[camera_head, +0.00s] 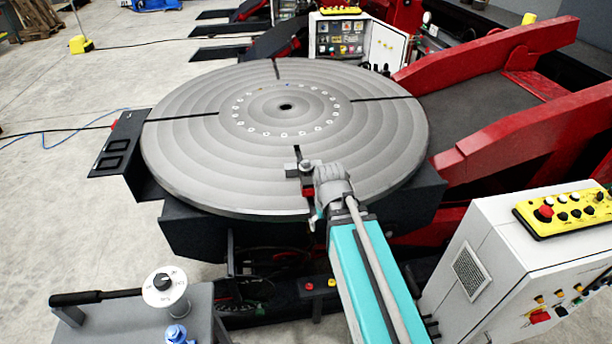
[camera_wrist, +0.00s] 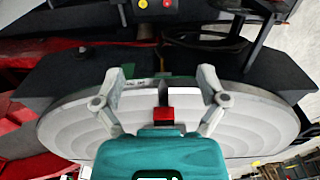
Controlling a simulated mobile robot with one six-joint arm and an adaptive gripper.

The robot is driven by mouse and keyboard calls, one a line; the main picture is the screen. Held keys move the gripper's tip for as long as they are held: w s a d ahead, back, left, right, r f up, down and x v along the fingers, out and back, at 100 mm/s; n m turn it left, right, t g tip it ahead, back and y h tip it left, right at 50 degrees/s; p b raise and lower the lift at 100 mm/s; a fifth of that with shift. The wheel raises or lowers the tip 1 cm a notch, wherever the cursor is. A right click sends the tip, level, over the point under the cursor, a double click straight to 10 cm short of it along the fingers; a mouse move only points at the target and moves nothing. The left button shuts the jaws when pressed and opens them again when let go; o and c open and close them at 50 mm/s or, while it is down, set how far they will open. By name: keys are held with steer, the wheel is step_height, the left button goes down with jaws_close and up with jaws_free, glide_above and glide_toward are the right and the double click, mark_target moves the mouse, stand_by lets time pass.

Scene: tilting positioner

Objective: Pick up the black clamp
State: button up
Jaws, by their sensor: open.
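My gripper (camera_head: 308,190) is over the near edge of the round grey turntable (camera_head: 190,130). In the wrist view my gripper (camera_wrist: 161,86) has its two grey fingers spread wide, with nothing held between them. A small dark and red piece (camera_head: 308,191) shows at the fingers in the head view, near a slot in the turntable. In the wrist view a red block (camera_wrist: 164,115) lies between the fingers, partly hidden by the teal gripper body. This piece may be the black clamp; its full shape and black part are not clear.
A white control cabinet (camera_head: 500,265) with a yellow button panel (camera_head: 568,209) stands at right. Red positioner arms (camera_head: 525,140) rise behind it. A grey cart (camera_head: 130,325) with a black handle (camera_head: 95,297) and a spool (camera_head: 164,287) is at lower left. Most of the turntable top is clear.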

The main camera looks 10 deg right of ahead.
steer(key=w+r+t+p, duration=0.2)
steer(key=w+r, duration=0.1)
steer(key=w, duration=0.8)
steer(key=w+r+t+p, duration=0.2)
steer(key=w+r, duration=0.1)
steer(key=w, duration=0.8)
steer(key=shift+w, duration=0.3)
steer(key=shift+f, duration=0.1)
steer(key=b, duration=0.7)
glide_toward(308, 178)
steer(key=x, duration=0.2)
steer(key=shift+a+f, duration=0.15)
steer(key=shift+f, duration=0.25)
steer(key=shift+w+f+b, duration=0.2)
steer(key=shift+f+b, duration=0.15)
steer(key=shift+f, duration=0.25)
steer(key=shift+b+x, duration=2.4)
steer(key=shift+x, duration=0.2)
